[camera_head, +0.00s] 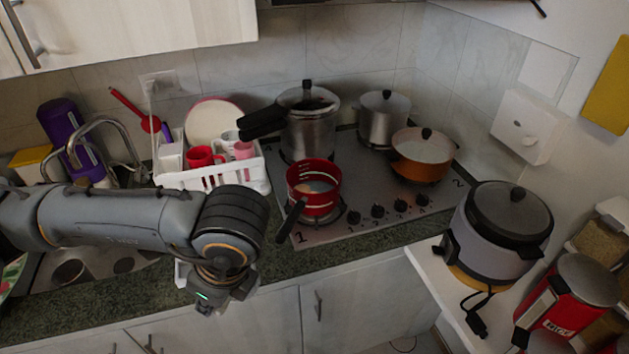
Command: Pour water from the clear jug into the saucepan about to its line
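A red saucepan (314,203) stands on the front left of the hob, with its dark handle pointing toward the front left. Pale line marks show on it, and something light lies at its bottom. My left arm crosses the counter from the left. My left gripper (207,305) hangs pointing down in front of the counter edge, left of the saucepan and apart from it. Its fingers are mostly hidden, so I cannot tell open from shut. I cannot make out the clear jug. My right gripper is not in view.
A white dish rack (262,178) with cups and plates stands behind my arm. A pressure cooker (309,133), a steel pot (383,124) and an orange pan (422,165) share the hob (340,232). A rice cooker (490,240) stands on the right shelf. The sink and tap are at left.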

